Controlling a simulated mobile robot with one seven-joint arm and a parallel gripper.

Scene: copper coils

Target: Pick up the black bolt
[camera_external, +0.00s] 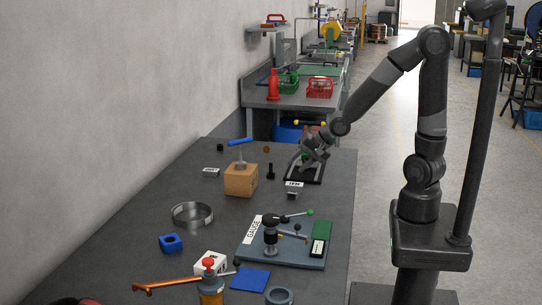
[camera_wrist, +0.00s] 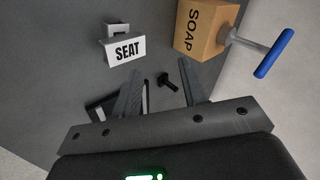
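The black bolt (camera_external: 270,171) stands on the dark table to the right of the wooden block in the external view. In the wrist view the bolt (camera_wrist: 168,82) shows beyond and between my fingers, its head towards the upper left. My gripper (camera_external: 312,155) hangs to the right of the bolt in the external view, above a black-framed stand. In the wrist view my gripper (camera_wrist: 161,68) has its two fingers well apart with nothing held between them. The bolt is apart from both fingers as far as I can see.
A wooden block labelled SOAP (camera_wrist: 205,27) with a blue T-handle (camera_wrist: 274,53) stands close to the bolt. A bracket labelled SEAT (camera_wrist: 125,50) is nearby. The black-framed stand (camera_external: 316,178) lies under my gripper. A gauge fixture (camera_external: 283,252) and a metal ring (camera_external: 192,215) are nearer the camera.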

